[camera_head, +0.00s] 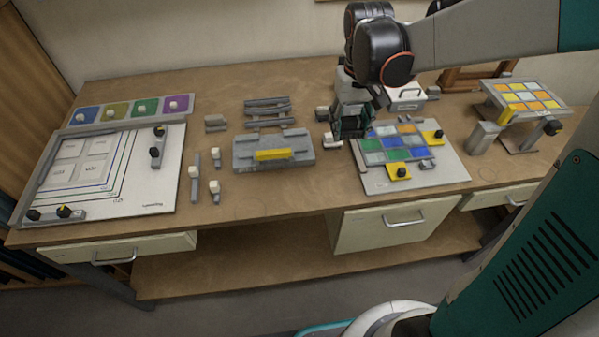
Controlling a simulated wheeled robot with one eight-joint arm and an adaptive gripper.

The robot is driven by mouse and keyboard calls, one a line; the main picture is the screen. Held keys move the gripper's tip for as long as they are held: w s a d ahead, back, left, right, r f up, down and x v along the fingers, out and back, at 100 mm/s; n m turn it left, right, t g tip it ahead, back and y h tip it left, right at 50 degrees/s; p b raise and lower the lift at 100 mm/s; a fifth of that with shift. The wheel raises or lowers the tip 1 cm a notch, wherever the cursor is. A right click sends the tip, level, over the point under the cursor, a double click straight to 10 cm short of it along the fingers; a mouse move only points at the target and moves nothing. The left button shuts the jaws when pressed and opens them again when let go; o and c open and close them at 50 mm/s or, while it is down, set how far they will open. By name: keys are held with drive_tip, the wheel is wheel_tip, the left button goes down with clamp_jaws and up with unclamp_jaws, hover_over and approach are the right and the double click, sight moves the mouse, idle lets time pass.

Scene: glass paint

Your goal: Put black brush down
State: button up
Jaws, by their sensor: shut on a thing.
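My gripper (350,132) is at the back middle of the table, just left of the palette board with coloured tiles. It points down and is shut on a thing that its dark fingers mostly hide. I take this to be the black brush, but its shape and colour cannot be made out. A small white-topped grey piece (332,142) shows beside the fingertips on the left; I cannot tell if it touches them. Several white-knobbed grey pieces (194,172) stand left of the grey holder (240,160), which has a yellow bar (272,155).
The tile board (445,172) has yellow corner pieces with black knobs (403,172). A framed sheet (150,185) and a strip of colour squares (145,108) lie at left. A raised orange tile panel (525,96) stands at right. Bare wood (290,195) lies along the front middle.

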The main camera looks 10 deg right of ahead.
sight(340, 176)
wheel_tip(340, 176, down, 17)
drive_tip(key=b, duration=0.4)
drive_tip(key=shift+w+f+b, duration=0.1)
drive_tip(key=shift+f+b, duration=0.05)
drive_tip(key=shift+b, duration=0.2)
drive_tip(key=shift+f+b, duration=0.3)
drive_tip(key=shift+b, duration=0.1)
drive_tip(key=o, duration=1)
drive_tip(key=shift+s, duration=0.2)
drive_tip(key=shift+o, duration=0.2)
drive_tip(key=shift+w+f, duration=0.1)
